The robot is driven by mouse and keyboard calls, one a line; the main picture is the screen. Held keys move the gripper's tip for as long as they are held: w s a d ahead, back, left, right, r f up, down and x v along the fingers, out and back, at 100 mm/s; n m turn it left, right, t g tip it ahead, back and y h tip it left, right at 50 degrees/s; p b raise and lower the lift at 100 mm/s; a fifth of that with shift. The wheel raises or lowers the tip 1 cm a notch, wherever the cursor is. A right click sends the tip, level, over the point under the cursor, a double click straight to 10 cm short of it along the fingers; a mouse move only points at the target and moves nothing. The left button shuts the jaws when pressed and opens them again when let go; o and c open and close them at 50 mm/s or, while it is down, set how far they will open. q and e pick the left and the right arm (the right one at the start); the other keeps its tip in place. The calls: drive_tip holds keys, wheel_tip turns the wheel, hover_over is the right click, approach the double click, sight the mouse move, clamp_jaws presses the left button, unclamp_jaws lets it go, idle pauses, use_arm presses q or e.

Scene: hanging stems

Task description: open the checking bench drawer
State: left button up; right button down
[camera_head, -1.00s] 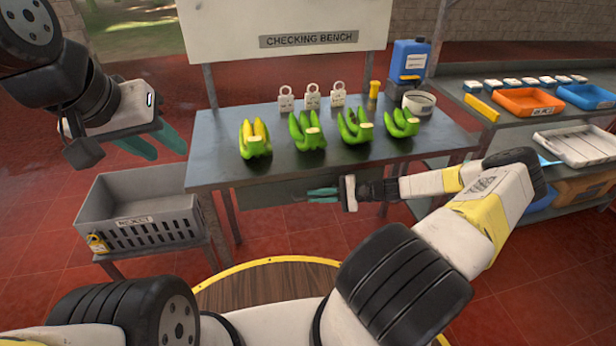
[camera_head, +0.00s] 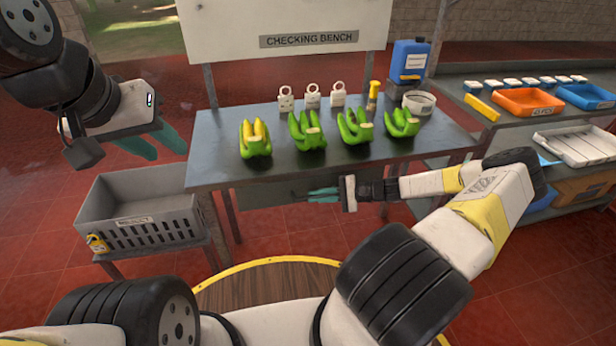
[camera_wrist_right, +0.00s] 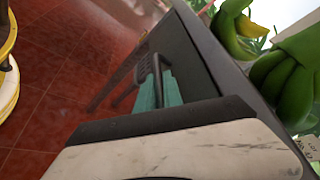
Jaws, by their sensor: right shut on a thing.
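The checking bench (camera_head: 215,150) is a grey table with a sign behind it reading CHECKING BENCH. Its drawer (camera_head: 270,192) shows as a dark front under the table's front edge. My right gripper (camera_head: 322,194) is at the drawer front, below the tabletop. In the right wrist view its teal fingers (camera_wrist_right: 158,92) are shut on the dark bar handle (camera_wrist_right: 163,68). The drawer looks flush under the top, though my gripper hides part of it. My left gripper (camera_head: 156,143) is raised at the left, its teal fingers apart and empty.
Several green banana bunches (camera_head: 307,132), white tags (camera_head: 312,98), a blue jug (camera_head: 409,62) and a white tub (camera_head: 419,102) stand on the bench. A grey reject crate (camera_head: 150,235) is at the left. A side table holds orange (camera_head: 530,102) and blue trays (camera_head: 588,96).

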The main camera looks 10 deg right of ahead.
idle(0.5)
drive_tip(key=s+d, duration=0.1)
drive_tip(key=s, duration=2.6)
drive_tip(key=shift+s, duration=0.4)
drive_tip(key=c, duration=1.8)
unclamp_jaws()
drive_tip(key=shift+o, duration=0.2)
drive_tip(key=v, duration=0.7)
drive_tip(key=shift+d, duration=0.35)
drive_tip(key=shift+s+r, duration=0.15)
drive_tip(key=shift+r, duration=0.1)
